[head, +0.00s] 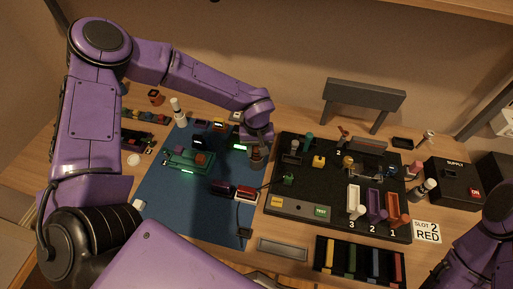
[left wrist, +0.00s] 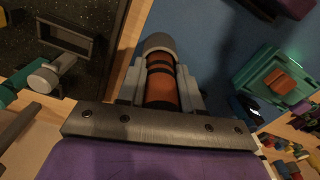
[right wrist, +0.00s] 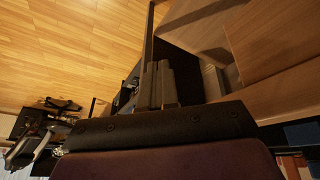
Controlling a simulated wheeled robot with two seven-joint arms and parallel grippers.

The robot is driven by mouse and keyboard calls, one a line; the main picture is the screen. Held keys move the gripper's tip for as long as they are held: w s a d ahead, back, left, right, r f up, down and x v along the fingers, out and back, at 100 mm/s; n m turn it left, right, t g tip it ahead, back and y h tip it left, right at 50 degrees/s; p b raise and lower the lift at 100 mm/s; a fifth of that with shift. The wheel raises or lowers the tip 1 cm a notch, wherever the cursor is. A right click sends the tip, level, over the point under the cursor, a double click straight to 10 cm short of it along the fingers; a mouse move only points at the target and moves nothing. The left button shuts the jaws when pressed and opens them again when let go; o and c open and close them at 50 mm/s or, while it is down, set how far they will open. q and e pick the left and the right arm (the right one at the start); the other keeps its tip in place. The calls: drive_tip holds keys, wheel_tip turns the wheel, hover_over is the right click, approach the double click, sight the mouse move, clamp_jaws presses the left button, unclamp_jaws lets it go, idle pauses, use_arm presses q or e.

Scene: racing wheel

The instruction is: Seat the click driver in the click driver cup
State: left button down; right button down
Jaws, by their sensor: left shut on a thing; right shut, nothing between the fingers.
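My left gripper (head: 257,146) points down at the right edge of the blue mat, just left of the black board. In the left wrist view its fingers (left wrist: 160,88) are shut on an orange cylinder with dark bands (left wrist: 161,84), which looks like the click driver. A rounded grey part (left wrist: 158,43) shows at its far end; I cannot tell whether this is the driver's own end or the click driver cup. The lower end is mostly hidden in the head view. My right gripper (right wrist: 156,84) is shut and empty, away from the work area.
The blue mat (head: 165,215) holds a green board (head: 185,160) and a dark red part (head: 222,188). The black board (head: 300,185) carries several fixtures and coloured bins. A black supply box (head: 450,180) stands at the right. A grey tray (head: 283,249) lies in front.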

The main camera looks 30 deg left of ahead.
use_arm(q)
drive_tip(key=shift+f, duration=0.15)
drive_tip(key=c, duration=0.7)
unclamp_jaws()
drive_tip(key=shift+o, duration=0.2)
wheel_tip(320, 180, up, 11)
drive_tip(key=shift+f+b, duration=0.2)
drive_tip(key=shift+b, duration=0.6)
